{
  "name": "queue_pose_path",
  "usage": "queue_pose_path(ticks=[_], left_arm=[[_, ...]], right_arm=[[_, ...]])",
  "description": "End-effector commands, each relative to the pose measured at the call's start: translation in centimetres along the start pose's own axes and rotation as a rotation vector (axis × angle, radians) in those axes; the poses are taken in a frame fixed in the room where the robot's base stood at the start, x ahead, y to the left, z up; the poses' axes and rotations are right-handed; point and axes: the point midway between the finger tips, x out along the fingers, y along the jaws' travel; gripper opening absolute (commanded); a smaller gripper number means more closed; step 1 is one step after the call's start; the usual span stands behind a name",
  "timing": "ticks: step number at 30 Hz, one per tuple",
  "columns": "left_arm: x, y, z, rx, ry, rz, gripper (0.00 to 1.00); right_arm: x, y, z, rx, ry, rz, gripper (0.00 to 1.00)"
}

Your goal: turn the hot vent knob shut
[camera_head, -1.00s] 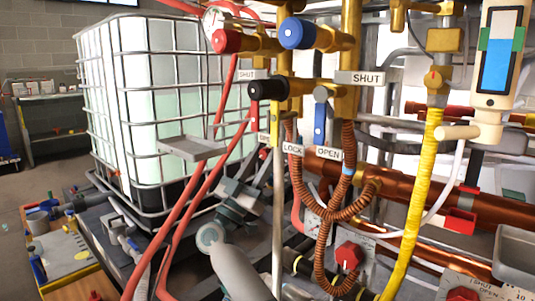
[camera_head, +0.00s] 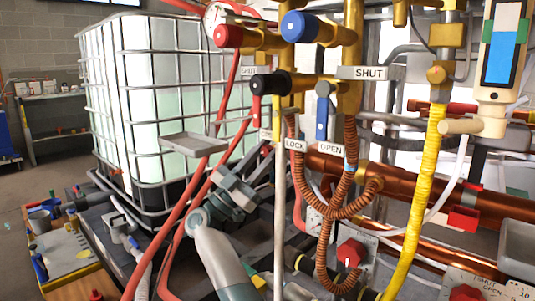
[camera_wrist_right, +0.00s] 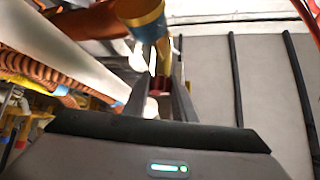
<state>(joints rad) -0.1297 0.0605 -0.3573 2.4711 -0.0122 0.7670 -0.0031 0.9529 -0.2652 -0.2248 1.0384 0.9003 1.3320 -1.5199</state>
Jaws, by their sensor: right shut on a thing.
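My right gripper (camera_head: 262,160) reaches up and right from the lower middle in the head view, partly hidden behind the pale upright pipe and hoses. In the right wrist view the gripper (camera_wrist_right: 158,95) is shut on a small dark red part (camera_wrist_right: 151,107), mostly hidden between the fingers. I cannot tell whether it is the hot vent knob. Other knobs in the head view are a round red one (camera_head: 228,37), a blue one (camera_head: 298,27), a black one (camera_head: 262,84) and a red faceted one (camera_head: 350,253) on a plate. My left gripper is not in view.
The pale pipe (camera_head: 280,220), red hoses (camera_head: 185,205) and coiled copper hose (camera_head: 325,245) crowd the gripper. A yellow hose (camera_head: 422,190) hangs to the right. A caged white tank (camera_head: 125,95) stands behind at left. Pipe undersides and a pale wall (camera_wrist_right: 260,80) show in the wrist view.

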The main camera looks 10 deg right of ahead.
Motion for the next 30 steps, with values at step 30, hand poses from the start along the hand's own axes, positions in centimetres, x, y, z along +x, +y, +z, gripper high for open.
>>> queue_pose_path(ticks=[30], left_arm=[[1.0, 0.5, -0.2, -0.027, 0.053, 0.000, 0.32]], right_arm=[[0.0, 0.1, 0.1, 0.220, -0.002, 0.220, 0.29]])
